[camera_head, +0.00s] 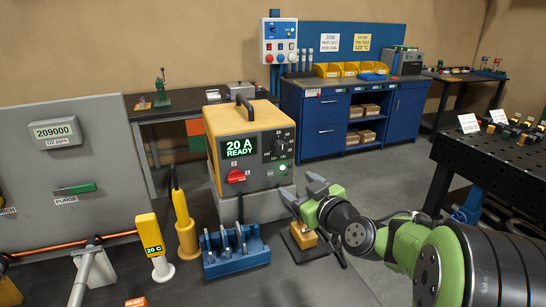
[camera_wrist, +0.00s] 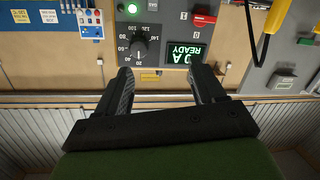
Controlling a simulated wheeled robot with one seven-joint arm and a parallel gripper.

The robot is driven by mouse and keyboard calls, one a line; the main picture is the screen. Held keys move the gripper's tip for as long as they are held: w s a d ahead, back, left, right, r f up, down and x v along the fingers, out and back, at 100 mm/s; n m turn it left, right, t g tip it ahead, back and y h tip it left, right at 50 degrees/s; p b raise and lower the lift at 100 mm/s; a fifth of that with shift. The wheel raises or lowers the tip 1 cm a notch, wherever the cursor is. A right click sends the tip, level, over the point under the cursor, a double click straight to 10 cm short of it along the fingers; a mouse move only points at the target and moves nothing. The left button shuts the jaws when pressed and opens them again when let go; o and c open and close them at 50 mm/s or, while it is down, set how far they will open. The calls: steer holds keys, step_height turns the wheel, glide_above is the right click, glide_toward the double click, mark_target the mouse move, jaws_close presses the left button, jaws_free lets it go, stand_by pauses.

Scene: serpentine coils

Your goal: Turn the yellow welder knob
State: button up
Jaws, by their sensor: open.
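The yellow welder (camera_head: 245,120) stands on the bench with a dark front panel. Its display reads 20 A READY. Its black round knob (camera_head: 279,147) sits beside the display, with a number scale around it. In the wrist view the knob (camera_wrist: 139,45) is just beyond my left-hand fingertip, with a pale pointer mark on it. My gripper (camera_head: 303,190) is open and empty, in front of the welder's lower right side. In the wrist view the fingers of my gripper (camera_wrist: 160,72) are spread, apart from the knob; the right-hand one partly covers the display (camera_wrist: 187,53).
A red switch (camera_head: 236,176) and a lit green button (camera_head: 283,167) are on the welder panel. A blue rack (camera_head: 235,262) and a yellow-handled tool (camera_head: 185,235) stand in front. A grey panel (camera_head: 70,180) is at left. Open floor lies behind my arm.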

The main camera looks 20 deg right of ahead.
mark_target(283, 150)
steer(key=shift+m+t+h, duration=0.4)
steer(key=shift+t, duration=0.4)
steer(key=w+p, duration=0.1)
steer(key=w, duration=0.4)
steer(key=w+d+r+p, duration=0.1)
steer(key=w, duration=0.4)
steer(key=w+d+p, duration=0.1)
steer(key=w, duration=0.5)
steer(key=shift+w+d+r+p, duration=0.1)
steer(key=shift+d+r+p, duration=0.05)
steer(key=shift+p, duration=0.25)
steer(key=c, duration=1.1)
steer(key=shift+o, duration=0.2)
